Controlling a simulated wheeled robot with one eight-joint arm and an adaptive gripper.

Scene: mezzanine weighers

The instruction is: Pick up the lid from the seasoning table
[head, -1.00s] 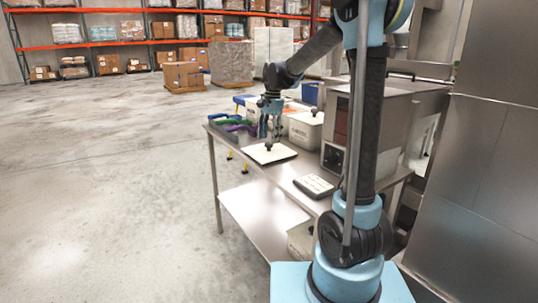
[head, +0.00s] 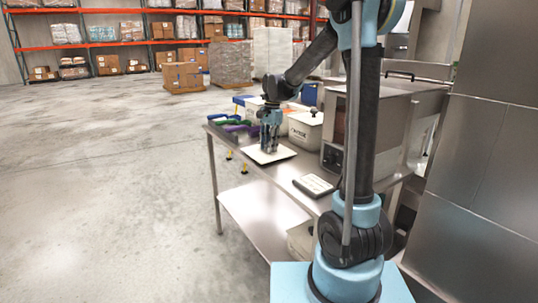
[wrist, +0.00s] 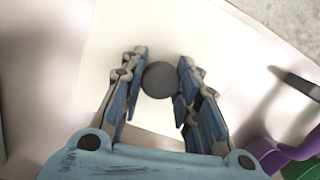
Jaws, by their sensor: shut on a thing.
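The lid (head: 285,153) is a flat, pale plate lying on the steel seasoning table (head: 250,170). In the wrist view the lid (wrist: 105,70) fills much of the picture, and its round dark knob (wrist: 159,80) stands between my fingers. My gripper (head: 269,149) points down over the lid in the head view and hides the knob there. In the wrist view my gripper (wrist: 160,83) has a finger on each side of the knob and is shut on it. The lid appears to rest on the table top.
Green and purple scoops (head: 236,127) lie at the table's far left corner. A lidded white bin (head: 304,130) stands behind the lid. A dark-framed flat panel (head: 314,185) lies nearer, and a steel machine (head: 385,125) stands to the right. The floor at left is clear.

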